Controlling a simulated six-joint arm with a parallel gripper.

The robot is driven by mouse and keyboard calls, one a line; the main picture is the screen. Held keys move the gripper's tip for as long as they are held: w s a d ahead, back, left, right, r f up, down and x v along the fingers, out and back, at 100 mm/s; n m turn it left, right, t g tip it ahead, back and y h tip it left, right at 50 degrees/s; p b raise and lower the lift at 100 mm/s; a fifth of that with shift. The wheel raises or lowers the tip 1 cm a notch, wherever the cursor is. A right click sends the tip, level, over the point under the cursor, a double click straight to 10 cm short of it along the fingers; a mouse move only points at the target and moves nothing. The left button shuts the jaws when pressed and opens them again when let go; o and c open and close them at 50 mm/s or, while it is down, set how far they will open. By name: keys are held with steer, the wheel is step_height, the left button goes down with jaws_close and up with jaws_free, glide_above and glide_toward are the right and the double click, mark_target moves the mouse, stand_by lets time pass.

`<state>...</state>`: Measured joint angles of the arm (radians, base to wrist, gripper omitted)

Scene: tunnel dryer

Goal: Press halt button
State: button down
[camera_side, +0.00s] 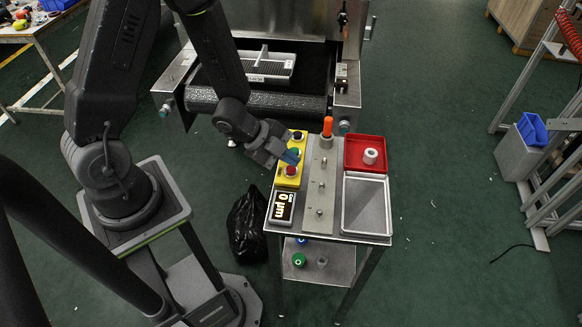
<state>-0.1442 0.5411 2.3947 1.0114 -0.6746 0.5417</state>
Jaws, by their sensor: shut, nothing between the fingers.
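A yellow button box (286,181) stands at the left edge of the small metal table. It has a red button (290,171) toward the near end, a green button (295,151) in the middle and a dark button (297,135) at the far end. Which is the halt button is not labelled legibly; the red one looks like a stop button. My gripper (290,157) is shut and empty, its blue fingertips over the box between the green and red buttons, partly covering both. I cannot tell whether the tips touch a button.
A display (282,207) sits just nearer than the box. A metal plate with pegs and an orange-topped post (328,127), a red tray (379,142) with a white ring and a grey tray (347,207) lie to the right. The dryer's belt roller (290,104) is behind.

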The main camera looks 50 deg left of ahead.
mark_target(290, 171)
steer(key=shift+f, duration=0.15)
stand_by(0.4)
steer(key=shift+f, duration=0.3)
steer(key=shift+f, duration=0.4)
stand_by(0.7)
steer(key=shift+r, duration=0.85)
steer(key=shift+r, duration=2.5)
